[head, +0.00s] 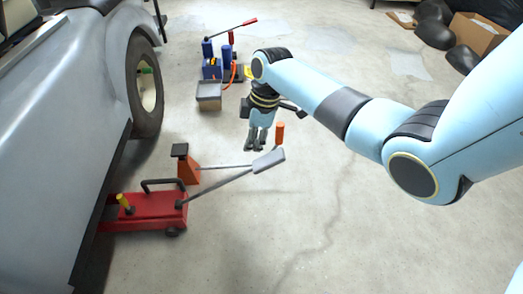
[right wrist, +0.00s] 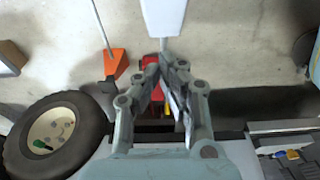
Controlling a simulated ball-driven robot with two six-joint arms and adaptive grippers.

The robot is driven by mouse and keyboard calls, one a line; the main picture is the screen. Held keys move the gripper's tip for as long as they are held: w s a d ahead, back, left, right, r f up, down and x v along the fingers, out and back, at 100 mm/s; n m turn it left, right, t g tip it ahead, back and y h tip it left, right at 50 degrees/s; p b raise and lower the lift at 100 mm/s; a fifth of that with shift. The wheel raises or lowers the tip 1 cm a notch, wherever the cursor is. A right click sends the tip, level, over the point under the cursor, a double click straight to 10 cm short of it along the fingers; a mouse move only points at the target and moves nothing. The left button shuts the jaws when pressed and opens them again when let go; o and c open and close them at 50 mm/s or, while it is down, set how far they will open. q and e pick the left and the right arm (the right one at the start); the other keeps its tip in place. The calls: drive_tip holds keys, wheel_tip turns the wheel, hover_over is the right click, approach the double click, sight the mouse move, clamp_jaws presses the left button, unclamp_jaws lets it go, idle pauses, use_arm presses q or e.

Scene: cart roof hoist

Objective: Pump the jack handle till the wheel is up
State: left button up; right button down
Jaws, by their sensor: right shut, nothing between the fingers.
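The red floor jack (head: 155,213) sits low beside the car's silver body, with its grey handle (head: 222,184) slanting up to the right to a pale grey grip (head: 269,160). The wheel (head: 147,88) has a black tyre and pale rim; I cannot tell whether it touches the floor. My right gripper (head: 256,149) points down, shut and empty, just behind and left of the grip in the head view. In the right wrist view its fingertips (right wrist: 165,60) lie just below the grip (right wrist: 163,18), apparently apart from it. The wheel (right wrist: 55,130) shows there too. My left gripper is out of view.
An orange cylinder (head: 280,133) is near the grip. A blue pump unit (head: 212,68) and a grey-topped box (head: 209,95) stand farther back.

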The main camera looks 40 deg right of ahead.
sight(259, 162)
drive_tip(key=shift+s+d+f+b, duration=0.3)
drive_tip(key=shift+d+f, duration=0.1)
drive_tip(key=shift+f, duration=0.2)
drive_tip(key=shift+s+d+f+b, duration=0.25)
drive_tip(key=shift+d+f, duration=0.1)
drive_tip(key=shift+f, duration=0.25)
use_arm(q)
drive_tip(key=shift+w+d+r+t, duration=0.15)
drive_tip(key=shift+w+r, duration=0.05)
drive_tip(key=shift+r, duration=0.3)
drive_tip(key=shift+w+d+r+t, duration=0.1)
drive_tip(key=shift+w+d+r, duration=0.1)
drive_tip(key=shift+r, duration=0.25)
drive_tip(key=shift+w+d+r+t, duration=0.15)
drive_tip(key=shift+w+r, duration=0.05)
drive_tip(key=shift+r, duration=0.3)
use_arm(e)
drive_tip(key=shift+d+f, duration=0.2)
